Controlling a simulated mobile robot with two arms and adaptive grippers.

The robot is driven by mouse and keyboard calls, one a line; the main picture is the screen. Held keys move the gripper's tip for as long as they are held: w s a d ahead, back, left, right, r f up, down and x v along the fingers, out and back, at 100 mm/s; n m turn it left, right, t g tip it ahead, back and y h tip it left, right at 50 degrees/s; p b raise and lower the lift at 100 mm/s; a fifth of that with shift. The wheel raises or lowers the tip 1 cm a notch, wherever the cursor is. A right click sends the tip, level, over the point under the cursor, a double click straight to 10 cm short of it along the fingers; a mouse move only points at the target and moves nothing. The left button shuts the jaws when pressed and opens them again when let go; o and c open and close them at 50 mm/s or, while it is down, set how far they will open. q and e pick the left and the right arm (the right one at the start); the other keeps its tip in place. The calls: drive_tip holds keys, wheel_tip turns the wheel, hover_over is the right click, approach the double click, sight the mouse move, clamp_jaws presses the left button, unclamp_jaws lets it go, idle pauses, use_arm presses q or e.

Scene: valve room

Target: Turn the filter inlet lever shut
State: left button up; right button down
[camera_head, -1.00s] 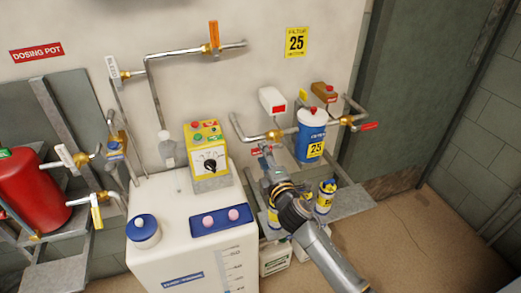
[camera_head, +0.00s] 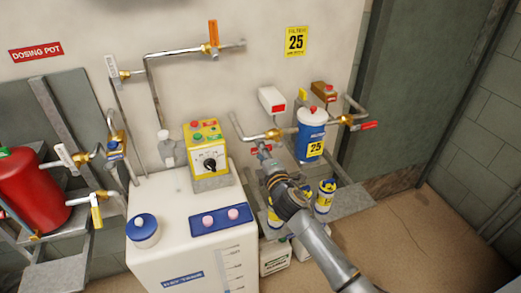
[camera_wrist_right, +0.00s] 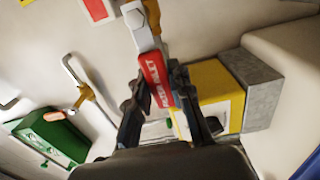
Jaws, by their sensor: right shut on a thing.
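The blue-and-white filter (camera_head: 310,143) marked 25 stands by the wall at right of centre. On the pipe to its left is a brass inlet valve (camera_head: 273,134). In the right wrist view, the valve's lever (camera_wrist_right: 153,72) has a metal arm and a red, lettered grip. My right gripper (camera_wrist_right: 158,92) has a finger on each side of the red grip and is shut on it. In the head view, my right gripper (camera_head: 263,162) is just below the inlet valve and hides much of the lever. My left gripper is in neither current view.
Another red lever (camera_head: 369,125) sits on the pipe right of the filter. A white tank (camera_head: 185,250) and a yellow control box (camera_head: 207,155) stand left of my right arm. Small containers (camera_head: 325,195) stand on the grey shelf (camera_head: 355,200). Floor at right is clear.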

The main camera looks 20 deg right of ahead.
sight(268, 145)
drive_tip(key=shift+r, duration=0.15)
drive_tip(key=m+p, duration=0.1)
drive_tip(key=r+m, duration=0.1)
drive_tip(key=shift+r+m+p, duration=0.25)
drive_tip(key=shift+m+p, duration=0.1)
drive_tip(key=shift+m, duration=0.05)
drive_tip(key=m+p, duration=0.1)
drive_tip(key=r+m, duration=0.1)
drive_tip(key=shift+d+r+m+p, duration=0.2)
drive_tip(key=shift+d+m+p, duration=0.1)
drive_tip(key=shift+d+p, duration=0.05)
drive_tip(key=m+p, duration=0.1)
drive_tip(key=d+r+m+p, duration=0.1)
drive_tip(key=m, duration=0.1)
drive_tip(key=r+m+p, duration=0.1)
drive_tip(key=shift+d+m, duration=0.3)
drive_tip(key=shift+d+r+m+p, duration=0.15)
drive_tip(key=shift+d+m+p, duration=0.45)
drive_tip(key=shift+m, duration=0.75)
drive_tip(key=shift+d+r+m+p, duration=0.2)
drive_tip(key=shift+d+m+p, duration=0.4)
drive_tip(key=shift+m, duration=0.7)
drive_tip(key=shift+d+r+m+p, duration=0.15)
drive_tip(key=shift+d+m+p, duration=0.2)
drive_tip(key=shift+d+m, duration=0.75)
drive_tip(key=shift+a+m, duration=0.25)
drive_tip(key=shift+m, duration=0.1)
drive_tip(key=c, duration=1.2)
unclamp_jaws()
